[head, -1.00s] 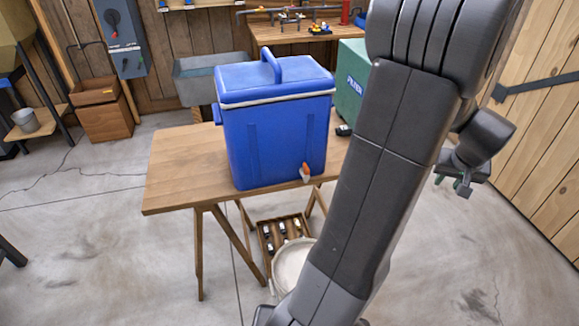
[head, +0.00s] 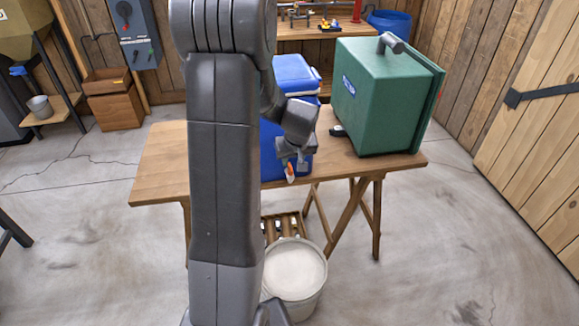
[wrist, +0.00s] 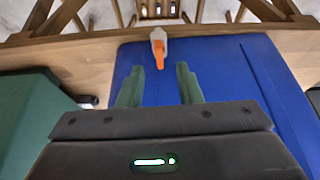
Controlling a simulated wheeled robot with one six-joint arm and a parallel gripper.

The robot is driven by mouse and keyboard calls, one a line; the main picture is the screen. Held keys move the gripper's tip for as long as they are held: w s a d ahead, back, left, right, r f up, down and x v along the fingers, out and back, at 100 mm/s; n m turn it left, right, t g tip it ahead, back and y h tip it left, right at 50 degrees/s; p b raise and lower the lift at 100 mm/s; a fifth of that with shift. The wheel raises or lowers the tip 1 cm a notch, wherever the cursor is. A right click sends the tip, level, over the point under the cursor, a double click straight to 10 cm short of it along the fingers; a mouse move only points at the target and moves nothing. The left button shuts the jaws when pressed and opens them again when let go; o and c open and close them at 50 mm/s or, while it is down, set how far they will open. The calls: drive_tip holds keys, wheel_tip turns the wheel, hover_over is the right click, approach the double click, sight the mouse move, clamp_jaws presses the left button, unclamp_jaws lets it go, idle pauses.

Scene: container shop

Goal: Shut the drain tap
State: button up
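The blue cooler (head: 292,72) stands on the wooden table, mostly hidden behind my arm in the head view. Its blue wall fills much of the wrist view (wrist: 240,75). The drain tap, with an orange lever and white body, sits low on the cooler's front (head: 289,172). In the wrist view the tap (wrist: 158,47) is just beyond my fingertips, between their lines. My gripper (wrist: 160,75) is open with green fingers apart and nothing between them. In the head view my gripper (head: 293,160) is in front of the cooler, close above the tap.
A green case (head: 385,100) stands on the table (head: 155,165) right of the cooler, with a small dark object (head: 338,131) beside it. A pale bucket (head: 295,270) and a wooden crate of bottles (head: 284,226) are on the floor below. Open floor lies to the right.

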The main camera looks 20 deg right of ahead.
sight(291, 169)
drive_tip(key=shift+p+x, duration=0.3)
drive_tip(key=shift+x, duration=2.7)
drive_tip(key=shift+d, duration=0.1)
clamp_jaws()
